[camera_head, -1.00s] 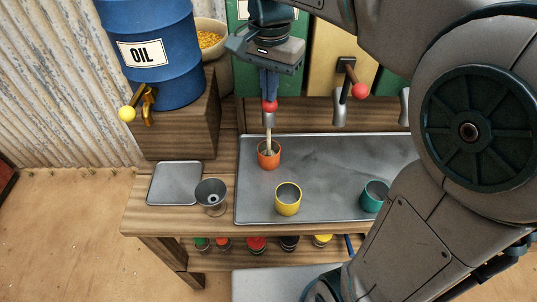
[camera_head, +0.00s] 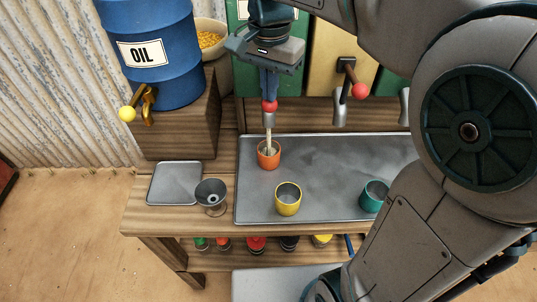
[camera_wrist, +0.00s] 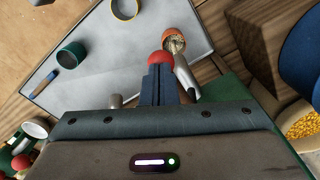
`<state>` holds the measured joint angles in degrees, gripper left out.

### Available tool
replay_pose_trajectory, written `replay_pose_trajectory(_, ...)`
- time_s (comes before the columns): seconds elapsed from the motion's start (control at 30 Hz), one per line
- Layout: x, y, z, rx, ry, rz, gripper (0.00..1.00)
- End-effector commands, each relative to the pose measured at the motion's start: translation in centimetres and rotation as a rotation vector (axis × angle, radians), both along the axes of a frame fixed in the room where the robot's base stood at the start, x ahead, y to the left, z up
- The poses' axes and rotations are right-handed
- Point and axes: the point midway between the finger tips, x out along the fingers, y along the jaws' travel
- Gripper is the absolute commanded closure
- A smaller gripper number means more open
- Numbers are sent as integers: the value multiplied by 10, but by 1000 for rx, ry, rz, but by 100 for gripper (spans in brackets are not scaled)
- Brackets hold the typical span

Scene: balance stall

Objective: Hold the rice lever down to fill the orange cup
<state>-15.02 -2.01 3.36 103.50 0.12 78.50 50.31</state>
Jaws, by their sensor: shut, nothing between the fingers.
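The orange cup (camera_head: 268,158) stands upright on the metal tray (camera_head: 330,150) under a spout. A pale stream (camera_head: 268,135) runs from the spout into the cup. In the wrist view the orange cup (camera_wrist: 174,41) shows pale contents inside; how full it is I cannot tell. The red ball (camera_head: 269,106) of the lever is directly below my gripper (camera_head: 269,97). My gripper is shut, its fingertips against the ball, which also shows in the wrist view (camera_wrist: 161,58). The lever's arm is mostly hidden behind my gripper.
A yellow cup (camera_head: 288,200) and a teal cup (camera_head: 373,195) stand on the tray. A metal goblet (camera_head: 211,195) stands left of it, near a small empty tray (camera_head: 174,183). The blue oil barrel (camera_head: 150,55) is at left. Another red-knobbed lever (camera_head: 359,90) is right of my gripper.

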Motion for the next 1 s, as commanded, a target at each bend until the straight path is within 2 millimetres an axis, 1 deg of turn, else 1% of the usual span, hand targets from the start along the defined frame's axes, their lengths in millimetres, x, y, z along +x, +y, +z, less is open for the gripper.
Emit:
replay_pose_trajectory(0.57,0,0,1,-1,1,0,100)
replay_pose_trajectory(0.67,0,0,11,0,0,0,100)
replay_pose_trajectory(0.9,0,0,49,0,0,-1,100)
replay_pose_trajectory(1.0,0,0,54,-1,1,-1,100)
